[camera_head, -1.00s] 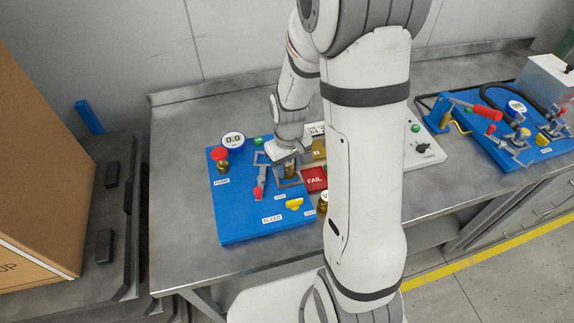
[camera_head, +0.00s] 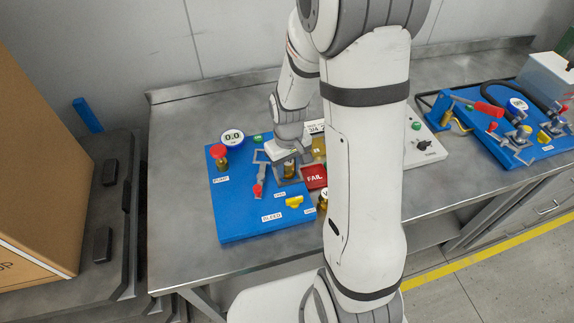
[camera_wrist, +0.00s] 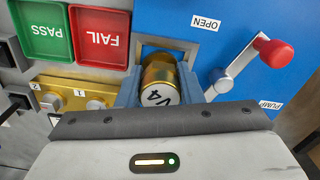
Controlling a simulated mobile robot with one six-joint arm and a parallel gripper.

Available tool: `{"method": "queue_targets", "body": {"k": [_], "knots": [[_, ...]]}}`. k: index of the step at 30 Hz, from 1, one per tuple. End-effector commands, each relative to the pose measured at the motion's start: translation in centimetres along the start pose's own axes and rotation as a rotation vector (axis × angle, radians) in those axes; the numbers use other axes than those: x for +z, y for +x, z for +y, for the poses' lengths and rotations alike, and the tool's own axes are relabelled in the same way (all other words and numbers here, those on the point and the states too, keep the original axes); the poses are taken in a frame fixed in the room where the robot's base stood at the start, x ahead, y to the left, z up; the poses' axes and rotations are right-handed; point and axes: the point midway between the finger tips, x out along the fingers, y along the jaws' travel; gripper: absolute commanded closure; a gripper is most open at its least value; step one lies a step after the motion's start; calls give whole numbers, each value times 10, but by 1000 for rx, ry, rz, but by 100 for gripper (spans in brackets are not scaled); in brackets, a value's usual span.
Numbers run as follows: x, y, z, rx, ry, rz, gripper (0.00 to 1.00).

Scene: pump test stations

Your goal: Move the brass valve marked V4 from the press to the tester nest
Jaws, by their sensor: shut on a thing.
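The brass valve marked V4 (camera_wrist: 160,82) is between the fingers of my gripper (camera_wrist: 160,88) in the wrist view, its white marked cap facing the camera. My gripper also shows in the head view (camera_head: 288,166), shut on the valve (camera_head: 290,172) above the blue tester board (camera_head: 235,228). A grey metal frame (camera_wrist: 178,43) stands just beyond the valve. The valve's lower end is hidden, so I cannot tell whether it is seated. A lever with a red knob (camera_wrist: 272,50) is beside it, near the OPEN label.
A red FAIL tray (camera_head: 314,178) and green PASS tray (camera_wrist: 43,30) lie close beside. A yellow block (camera_wrist: 72,92) has places numbered 1 and 2. Another brass valve (camera_head: 322,201) is partly behind my arm. A second blue station (camera_head: 500,150) stands right.

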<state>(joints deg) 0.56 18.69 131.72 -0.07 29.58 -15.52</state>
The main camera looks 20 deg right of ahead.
Motion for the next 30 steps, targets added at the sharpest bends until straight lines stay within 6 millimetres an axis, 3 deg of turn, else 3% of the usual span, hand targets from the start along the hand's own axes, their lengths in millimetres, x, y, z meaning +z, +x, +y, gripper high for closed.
{"method": "queue_targets", "body": {"k": [28, 29, 30], "knots": [[0, 1, 0, 0, -1, 1, 100], [0, 1, 0, 0, -1, 1, 64], [0, 1, 0, 0, -1, 1, 61]]}}
